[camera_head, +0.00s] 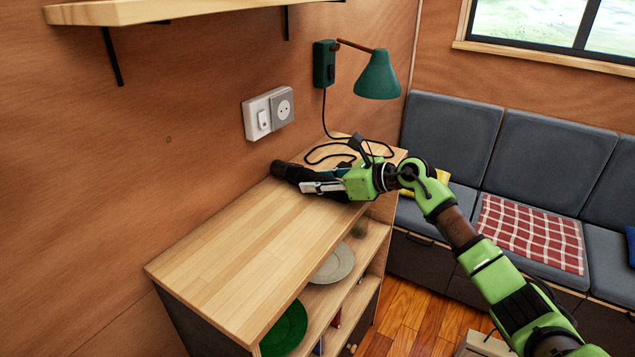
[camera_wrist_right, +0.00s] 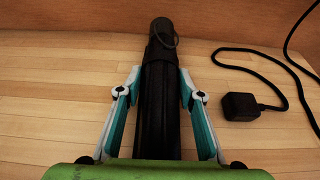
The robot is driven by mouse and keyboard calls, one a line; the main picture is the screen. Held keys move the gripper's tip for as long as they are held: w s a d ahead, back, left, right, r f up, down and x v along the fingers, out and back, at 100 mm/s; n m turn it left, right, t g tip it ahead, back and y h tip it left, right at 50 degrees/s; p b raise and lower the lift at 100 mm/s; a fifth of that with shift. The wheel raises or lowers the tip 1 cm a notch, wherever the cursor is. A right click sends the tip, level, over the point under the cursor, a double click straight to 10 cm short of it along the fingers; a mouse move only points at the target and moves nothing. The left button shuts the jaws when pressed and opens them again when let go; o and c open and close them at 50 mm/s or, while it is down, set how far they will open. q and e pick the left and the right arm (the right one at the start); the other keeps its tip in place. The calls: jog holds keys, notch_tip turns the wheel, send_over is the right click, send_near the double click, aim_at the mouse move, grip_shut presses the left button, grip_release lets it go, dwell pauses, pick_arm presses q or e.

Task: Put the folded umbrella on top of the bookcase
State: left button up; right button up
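The folded umbrella is black and lies along the back of the bookcase top, by the wall; its far end (camera_head: 284,171) shows in the head view. In the right wrist view the umbrella (camera_wrist_right: 161,90) runs straight ahead between my right gripper's two fingers (camera_wrist_right: 160,85). The fingers are close to its sides; whether they press on it is not clear. My right gripper (camera_head: 318,187) hides part of the umbrella in the head view. The bookcase (camera_head: 225,250) has a light wooden top, which the umbrella appears to touch. My left gripper is not in view.
A black cord with a plug block (camera_wrist_right: 240,106) lies right of the umbrella. A green lamp (camera_head: 377,78) hangs above the bookcase's far end. A wooden shelf (camera_head: 150,10) is higher up. The front of the bookcase top is clear. Plates (camera_head: 335,264) stand below.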

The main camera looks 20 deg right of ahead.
jog(key=o, duration=0.4)
jog(key=shift+o, duration=0.2)
jog(key=shift+d+r+p, duration=0.1)
jog(key=shift+r+p, duration=0.15)
jog(key=shift+p, duration=0.05)
jog(key=v, duration=1)
jog(key=shift+s+d, duration=0.2)
jog(key=shift+s, duration=0.15)
jog(key=shift+s+d+r, duration=0.25)
jog(key=shift+s+r, duration=0.1)
jog(key=shift+s, duration=0.05)
